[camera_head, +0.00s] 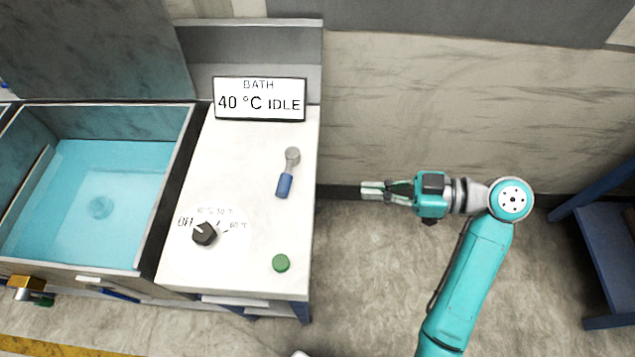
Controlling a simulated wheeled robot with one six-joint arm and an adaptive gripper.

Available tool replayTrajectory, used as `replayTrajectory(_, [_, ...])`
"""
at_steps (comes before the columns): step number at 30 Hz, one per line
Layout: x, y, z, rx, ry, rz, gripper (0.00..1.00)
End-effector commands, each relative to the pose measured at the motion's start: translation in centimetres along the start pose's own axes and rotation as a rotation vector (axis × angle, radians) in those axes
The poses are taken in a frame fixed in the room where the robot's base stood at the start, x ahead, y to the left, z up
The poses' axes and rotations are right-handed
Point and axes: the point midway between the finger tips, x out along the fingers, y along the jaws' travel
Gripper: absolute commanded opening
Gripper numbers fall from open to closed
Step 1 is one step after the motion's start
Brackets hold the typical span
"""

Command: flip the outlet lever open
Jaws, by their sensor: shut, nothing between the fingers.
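A lever with a blue handle (284,186) and a grey round pivot lies on the white panel top (240,250), its handle pointing toward the front. No label shows which of these is the outlet lever. My gripper (372,191) is shut and empty, to the right of the panel's edge and apart from the blue-handled lever. It points left, toward the panel.
A water-filled bath (152,119) stands left of the panel. The panel bears a display (260,99) reading "BATH 40 °C IDLE", a black knob (204,234) and a green button (281,263). A blue frame (605,270) stands far right. Floor between is clear.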

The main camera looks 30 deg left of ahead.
Motion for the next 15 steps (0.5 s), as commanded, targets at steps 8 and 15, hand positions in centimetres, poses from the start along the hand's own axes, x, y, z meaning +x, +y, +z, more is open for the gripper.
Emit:
replayTrajectory(8, [3.4, -0.1, 0.0, 0.000, 0.000, -0.003, 0.00])
replayTrajectory(15, [7.9, -0.1, 0.0, 0.001, 0.000, -0.004, 0.00])
